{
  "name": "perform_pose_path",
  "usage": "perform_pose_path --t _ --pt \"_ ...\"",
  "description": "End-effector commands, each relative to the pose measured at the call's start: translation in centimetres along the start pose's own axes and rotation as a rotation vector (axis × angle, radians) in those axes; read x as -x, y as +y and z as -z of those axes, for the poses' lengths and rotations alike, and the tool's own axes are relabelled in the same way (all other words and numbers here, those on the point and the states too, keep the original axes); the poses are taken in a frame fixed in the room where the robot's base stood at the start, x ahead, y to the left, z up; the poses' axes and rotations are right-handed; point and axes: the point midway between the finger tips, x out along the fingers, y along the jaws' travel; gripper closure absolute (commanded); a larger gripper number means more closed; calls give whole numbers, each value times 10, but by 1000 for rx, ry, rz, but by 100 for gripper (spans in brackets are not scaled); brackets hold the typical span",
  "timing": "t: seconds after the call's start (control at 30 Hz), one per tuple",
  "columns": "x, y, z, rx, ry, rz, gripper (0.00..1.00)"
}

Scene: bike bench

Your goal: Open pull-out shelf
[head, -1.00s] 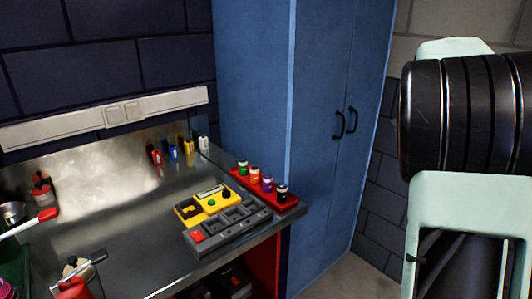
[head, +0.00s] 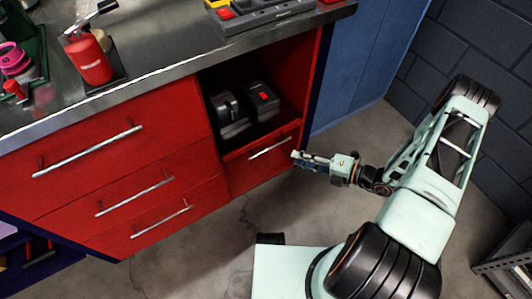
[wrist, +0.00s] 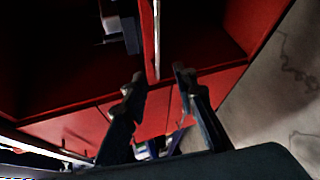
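The pull-out shelf's red front (head: 262,162) is in the head view, below an open compartment of the red bench. A silver bar handle (head: 270,147) runs across it. The front looks closed. My gripper (head: 297,158) is just in front of the handle's right end. In the wrist view my gripper (wrist: 158,82) has its two dark fingers apart with nothing held between them. The silver handle (wrist: 156,40) shows as an upright bar beyond the fingertips, roughly in line with the gap. I cannot tell whether a finger touches it.
Red drawers (head: 110,150) with silver handles are to the left. A blue cabinet (head: 350,70) stands behind on the right. Grey floor (head: 220,245) is clear in front.

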Motion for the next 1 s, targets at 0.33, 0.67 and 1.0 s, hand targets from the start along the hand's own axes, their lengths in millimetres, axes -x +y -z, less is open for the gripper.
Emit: perform_pose_path --t 0.33,0.67,1.0 --pt "-28 -8 -2 -222 -147 -103 74" --pt "-87 -4 -10 -216 -143 -101 74" --pt "-121 0 -16 -215 -145 -100 74"
